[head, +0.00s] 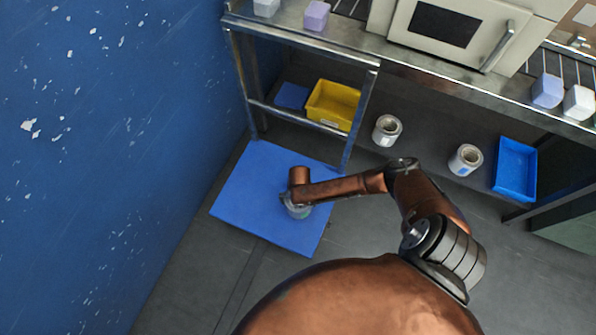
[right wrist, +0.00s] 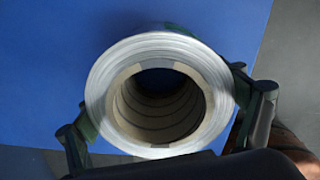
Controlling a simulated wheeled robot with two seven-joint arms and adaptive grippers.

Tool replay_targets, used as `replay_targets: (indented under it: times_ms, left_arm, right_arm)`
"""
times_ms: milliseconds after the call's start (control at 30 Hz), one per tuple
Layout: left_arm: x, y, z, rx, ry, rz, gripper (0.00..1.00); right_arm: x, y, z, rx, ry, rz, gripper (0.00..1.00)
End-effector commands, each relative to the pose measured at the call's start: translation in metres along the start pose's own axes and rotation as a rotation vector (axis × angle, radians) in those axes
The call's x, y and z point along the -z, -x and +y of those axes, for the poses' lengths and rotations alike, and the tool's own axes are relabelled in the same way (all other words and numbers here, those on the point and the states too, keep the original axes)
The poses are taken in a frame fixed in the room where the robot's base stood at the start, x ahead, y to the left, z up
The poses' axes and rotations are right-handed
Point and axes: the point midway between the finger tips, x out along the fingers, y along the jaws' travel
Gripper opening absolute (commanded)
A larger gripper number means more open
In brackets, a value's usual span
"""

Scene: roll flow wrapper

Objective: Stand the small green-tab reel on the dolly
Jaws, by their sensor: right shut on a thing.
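The small reel (head: 299,212) is a silvery roll, mostly hidden under my right gripper (head: 294,200) in the head view. My left gripper is not in view.
A yellow bin (head: 333,104) and a blue bin (head: 515,169) are near. The bench leg (head: 360,120) rises by the square's back corner. A blue wall (head: 100,170) bounds the left.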

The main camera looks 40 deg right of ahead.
Motion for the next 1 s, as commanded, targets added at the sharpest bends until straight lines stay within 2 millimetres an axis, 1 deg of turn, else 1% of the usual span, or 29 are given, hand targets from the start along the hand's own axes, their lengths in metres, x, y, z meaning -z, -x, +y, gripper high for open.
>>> replay_targets:
  times_ms: [167, 367, 400, 533, 567, 867, 967, 1000]
  left_arm:
    - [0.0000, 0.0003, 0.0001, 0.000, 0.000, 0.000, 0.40]
    - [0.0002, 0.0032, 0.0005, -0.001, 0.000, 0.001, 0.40]
    - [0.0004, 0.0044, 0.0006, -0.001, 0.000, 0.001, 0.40]
    - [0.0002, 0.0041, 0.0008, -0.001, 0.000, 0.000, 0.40]
    - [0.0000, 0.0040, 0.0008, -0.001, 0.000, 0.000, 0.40]
    - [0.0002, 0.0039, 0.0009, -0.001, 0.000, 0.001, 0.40]
    - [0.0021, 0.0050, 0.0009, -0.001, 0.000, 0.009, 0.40]
    - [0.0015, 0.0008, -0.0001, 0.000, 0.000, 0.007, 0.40]
  right_arm:
    - [-0.0011, 0.0020, 0.0016, -0.003, 0.000, -0.002, 0.40]
    - [-0.0009, -0.0011, 0.0014, -0.002, 0.000, -0.002, 0.40]
    - [-0.0002, -0.0019, 0.0003, -0.001, 0.000, -0.001, 0.90]
    - [-0.0003, -0.0015, 0.0004, -0.001, 0.000, -0.001, 0.99]
    - [-0.0002, -0.0015, 0.0004, -0.001, 0.000, -0.001, 1.00]
    - [-0.0002, -0.0010, 0.0003, -0.001, 0.000, -0.001, 1.00]
    - [-0.0004, 0.0030, 0.0005, -0.002, 0.000, -0.001, 1.00]
    - [-0.0006, 0.0059, 0.0007, -0.002, 0.000, -0.001, 1.00]
